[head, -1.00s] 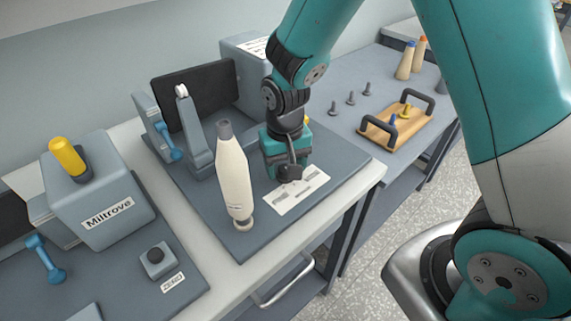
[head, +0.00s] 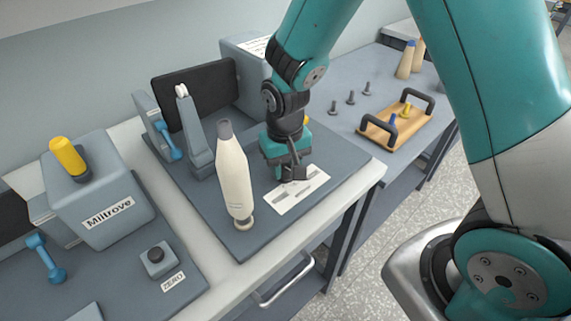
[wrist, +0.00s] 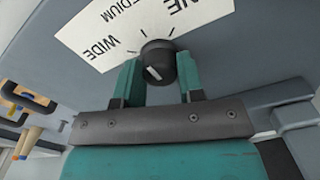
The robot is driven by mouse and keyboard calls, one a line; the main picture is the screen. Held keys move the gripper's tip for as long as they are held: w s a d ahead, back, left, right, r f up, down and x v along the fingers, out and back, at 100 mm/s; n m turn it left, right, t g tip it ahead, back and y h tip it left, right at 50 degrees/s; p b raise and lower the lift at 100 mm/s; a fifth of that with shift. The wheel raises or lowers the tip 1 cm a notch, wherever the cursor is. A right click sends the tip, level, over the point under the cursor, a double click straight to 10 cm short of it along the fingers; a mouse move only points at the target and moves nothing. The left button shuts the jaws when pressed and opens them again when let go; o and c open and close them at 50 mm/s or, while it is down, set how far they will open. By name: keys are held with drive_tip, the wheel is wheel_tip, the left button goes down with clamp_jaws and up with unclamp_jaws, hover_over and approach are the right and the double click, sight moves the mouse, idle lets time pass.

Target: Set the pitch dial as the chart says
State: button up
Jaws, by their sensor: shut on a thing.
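The pitch dial (wrist: 158,60) is a dark round knob with a white pointer mark, in the upper middle of the wrist view. My gripper (wrist: 159,77) is shut on it, with one teal finger on each side. The white scale plate (wrist: 105,32) behind it reads WIDE, MEDIUM and a partly cut-off word ending in NE. I cannot tell which tick the pointer meets. In the head view my gripper (head: 287,168) is down at the scale plate (head: 298,192) and hides the dial. A paper with print (head: 257,46) on the grey box behind is too small to read.
A tall cream bobbin (head: 234,175) stands close left of my gripper. A grey upright arm (head: 197,135) and black panel (head: 200,95) are behind it. A Miltrove box (head: 105,205) is at left; a wooden tray with handles (head: 380,130) is at right.

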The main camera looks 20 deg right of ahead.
sight(285, 167)
drive_tip(key=n, duration=0.4)
drive_tip(key=shift+n+p, duration=0.3)
drive_tip(key=shift+w+n, duration=0.1)
drive_tip(key=shift+n, duration=2)
drive_tip(key=o, duration=0.9)
wheel_tip(285, 167, up, 18)
drive_tip(key=shift+f, duration=0.25)
